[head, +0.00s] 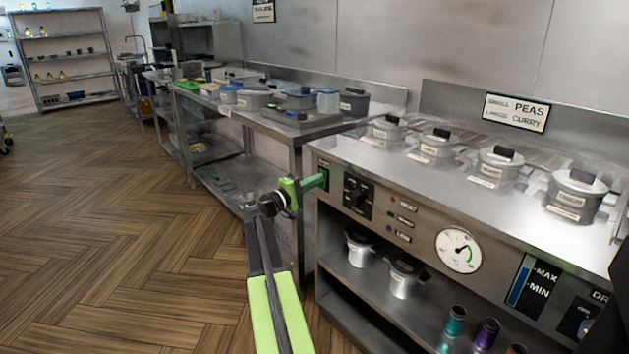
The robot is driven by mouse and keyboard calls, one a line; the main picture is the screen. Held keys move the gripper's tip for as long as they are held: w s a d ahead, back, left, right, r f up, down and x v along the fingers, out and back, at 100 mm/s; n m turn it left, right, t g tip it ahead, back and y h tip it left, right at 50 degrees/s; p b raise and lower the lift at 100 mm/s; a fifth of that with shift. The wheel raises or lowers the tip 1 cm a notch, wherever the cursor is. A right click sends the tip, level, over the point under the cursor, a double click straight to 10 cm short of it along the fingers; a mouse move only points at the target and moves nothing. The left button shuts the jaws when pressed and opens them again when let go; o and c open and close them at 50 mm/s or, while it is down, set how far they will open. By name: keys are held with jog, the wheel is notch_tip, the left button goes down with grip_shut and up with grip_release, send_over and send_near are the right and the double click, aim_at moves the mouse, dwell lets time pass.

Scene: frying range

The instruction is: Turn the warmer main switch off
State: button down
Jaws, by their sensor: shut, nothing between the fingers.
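The steel warmer (385,165) stands at the right, its front panel facing me. A small dark plate (324,163) sits at the left end of that panel, and it looks like the main switch. My green gripper (325,181) is shut and empty, with its tip at this plate and covering part of it. I cannot tell whether the tip touches it, nor which way the switch is set. A black plate with a rotary knob (358,195) is just right of the tip. Several small indicator lamps (391,214) and a round dial gauge (458,250) are further right.
Pots (404,275) and bottles (454,325) stand on the shelf below. A steel table (262,122) with containers adjoins at the left. The wooden floor (130,220) at left is clear.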

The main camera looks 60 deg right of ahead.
jog(key=w+a+r+p, duration=0.2)
jog(key=w+a, duration=0.2)
jog(key=a, duration=0.9)
jog(key=shift+w, duration=0.2)
